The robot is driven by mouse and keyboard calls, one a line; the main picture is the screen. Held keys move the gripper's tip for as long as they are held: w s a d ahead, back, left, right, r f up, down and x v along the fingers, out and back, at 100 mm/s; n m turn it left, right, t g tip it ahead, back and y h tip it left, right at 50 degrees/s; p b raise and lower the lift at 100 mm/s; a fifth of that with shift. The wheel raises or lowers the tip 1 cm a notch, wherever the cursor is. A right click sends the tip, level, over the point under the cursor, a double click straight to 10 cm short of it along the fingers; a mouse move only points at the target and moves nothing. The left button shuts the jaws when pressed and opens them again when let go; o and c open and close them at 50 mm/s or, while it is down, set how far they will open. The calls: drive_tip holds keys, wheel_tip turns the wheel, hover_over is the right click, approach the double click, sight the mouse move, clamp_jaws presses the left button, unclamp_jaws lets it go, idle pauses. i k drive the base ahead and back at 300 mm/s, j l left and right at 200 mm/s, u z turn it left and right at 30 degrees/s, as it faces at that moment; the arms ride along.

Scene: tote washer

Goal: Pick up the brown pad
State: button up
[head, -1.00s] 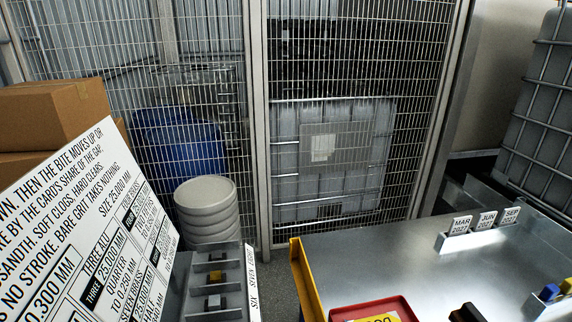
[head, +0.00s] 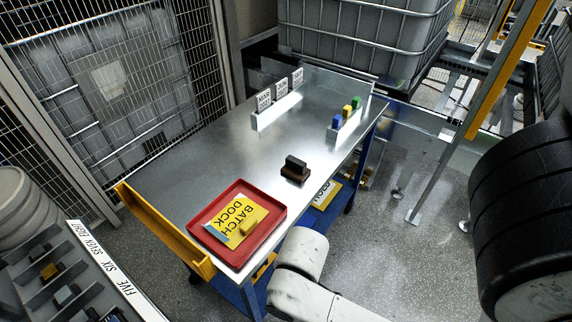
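The brown pad (head: 294,175) lies flat on the metal table top, right of the middle and near the front edge. A black block-like grip (head: 296,162) sits on top of it. Part of my white arm shows at the bottom of the head view, in front of the table. My gripper is not in the picture, so its state does not show.
A red tray (head: 196,229) with a yellow card and small block is left of the pad. White cards (head: 282,91) stand in a holder at the back; coloured pieces (head: 346,113) stand in another. A yellow guard (head: 160,232) edges the table's left end. The table's middle is clear.

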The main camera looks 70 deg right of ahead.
sight(295, 168)
drive_tip(key=k+l, duration=0.1)
drive_tip(key=l, duration=0.35)
drive_tip(key=k+l, duration=0.1)
drive_tip(key=l, duration=0.35)
drive_tip(key=k+l, duration=0.1)
drive_tip(key=l, duration=0.35)
drive_tip(key=u, duration=0.5)
drive_tip(key=l+u, duration=0.1)
drive_tip(key=u, duration=0.4)
drive_tip(key=k+u, duration=0.1)
drive_tip(key=u, duration=0.9)
drive_tip(key=k+u, duration=0.1)
drive_tip(key=u, duration=0.35)
drive_tip(key=z, duration=2.75)
drive_tip(key=i+j+u, duration=0.2)
